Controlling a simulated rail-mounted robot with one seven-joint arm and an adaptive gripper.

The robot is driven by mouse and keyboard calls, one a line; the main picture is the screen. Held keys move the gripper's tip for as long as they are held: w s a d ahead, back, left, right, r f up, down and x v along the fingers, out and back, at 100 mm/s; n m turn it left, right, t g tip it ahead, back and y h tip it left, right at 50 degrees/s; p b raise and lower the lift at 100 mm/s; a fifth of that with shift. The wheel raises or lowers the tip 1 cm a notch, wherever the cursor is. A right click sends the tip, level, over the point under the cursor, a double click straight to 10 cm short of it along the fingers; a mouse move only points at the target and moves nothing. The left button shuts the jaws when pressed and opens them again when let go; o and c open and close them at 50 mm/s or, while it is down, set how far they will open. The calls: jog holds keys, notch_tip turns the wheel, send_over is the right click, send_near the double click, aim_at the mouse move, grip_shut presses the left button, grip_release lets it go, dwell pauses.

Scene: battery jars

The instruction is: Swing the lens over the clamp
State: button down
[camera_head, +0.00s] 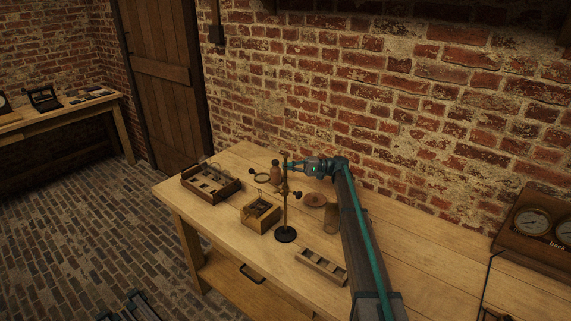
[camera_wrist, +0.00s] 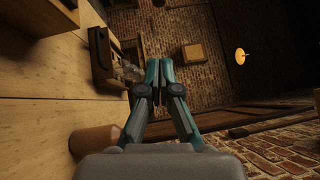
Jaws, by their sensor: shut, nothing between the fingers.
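The lens (camera_head: 262,178) is a thin ring on a side arm of a brass stand (camera_head: 285,205) with a round dark base. In the head view it shows up and left of the post, above the back of a small wooden box. The box (camera_head: 256,222) holds a dark metal fitting (camera_head: 261,207), probably the clamp; its details are too small to tell. My gripper (camera_head: 290,164) is shut and empty near the top of the post; contact cannot be told. In the wrist view my gripper (camera_wrist: 158,66) has its fingers together, and the lens cannot be made out.
A partitioned wooden tray (camera_head: 210,184) stands at the left, and a reddish-brown bottle (camera_head: 275,174) behind the stand. A round brown dish (camera_head: 315,200) and a jar (camera_head: 331,218) are to the right. A narrow wooden rack (camera_head: 321,266) lies at the front. A brick wall backs the table.

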aim_at(254, 172)
jog(key=s+a+r+p, duration=0.1)
jog(key=s+a+p, duration=0.3)
jog(key=a, duration=0.6)
jog(key=shift+s+a+r+p, duration=0.25)
jog(key=shift+a+p, duration=0.05)
jog(key=shift+a, duration=0.05)
jog(key=a+b, duration=0.1)
jog(key=s+a+b, duration=0.1)
jog(key=b, duration=0.1)
jog(key=shift+s+a+b, duration=0.1)
jog(key=shift+s+b, duration=0.2)
